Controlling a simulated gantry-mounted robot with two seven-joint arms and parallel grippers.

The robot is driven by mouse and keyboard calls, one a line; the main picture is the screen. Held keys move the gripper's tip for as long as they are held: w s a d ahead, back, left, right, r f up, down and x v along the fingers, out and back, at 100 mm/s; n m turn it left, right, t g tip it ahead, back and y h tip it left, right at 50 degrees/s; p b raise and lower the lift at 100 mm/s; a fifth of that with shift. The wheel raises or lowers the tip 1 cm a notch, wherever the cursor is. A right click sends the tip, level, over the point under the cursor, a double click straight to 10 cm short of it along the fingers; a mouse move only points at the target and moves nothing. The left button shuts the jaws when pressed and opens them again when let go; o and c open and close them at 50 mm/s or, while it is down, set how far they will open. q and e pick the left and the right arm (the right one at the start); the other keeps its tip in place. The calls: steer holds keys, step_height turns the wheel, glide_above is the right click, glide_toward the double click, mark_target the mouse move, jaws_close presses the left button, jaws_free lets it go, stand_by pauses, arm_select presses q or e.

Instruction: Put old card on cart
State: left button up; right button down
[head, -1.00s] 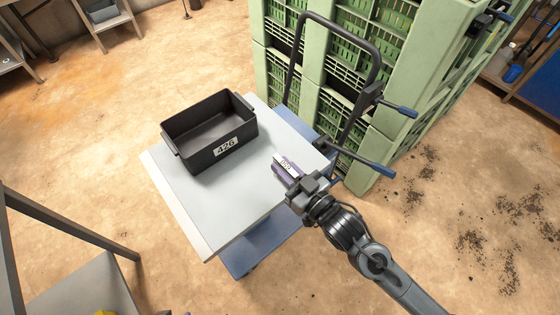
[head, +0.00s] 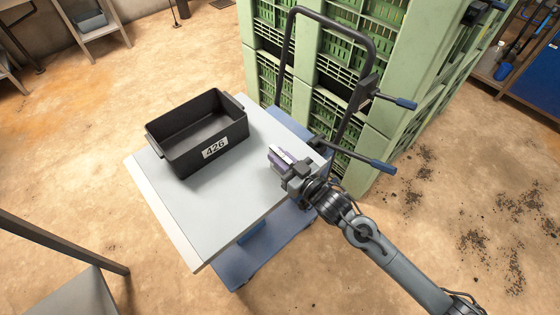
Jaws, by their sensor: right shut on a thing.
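The cart (head: 190,207) has a pale grey top, a blue lower deck and a black push handle with blue grips. My right gripper (head: 284,163) is over the right part of the cart top, near its edge. It is shut on a small purple and white piece (head: 277,155), which seems to be the old card. The gripper partly hides it, and I cannot tell whether it touches the cart top. My left gripper is not in view.
A black bin (head: 182,153) labelled 426 stands on the cart top, left of my right gripper. Green slatted crates (head: 400,90) are stacked behind the cart handle. The front part of the cart top is bare. A grey table (head: 75,297) is at bottom left.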

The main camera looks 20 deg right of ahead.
steer(key=shift+f, duration=0.25)
steer(key=c, duration=1.1)
jaws_free()
steer(key=shift+o, duration=0.2)
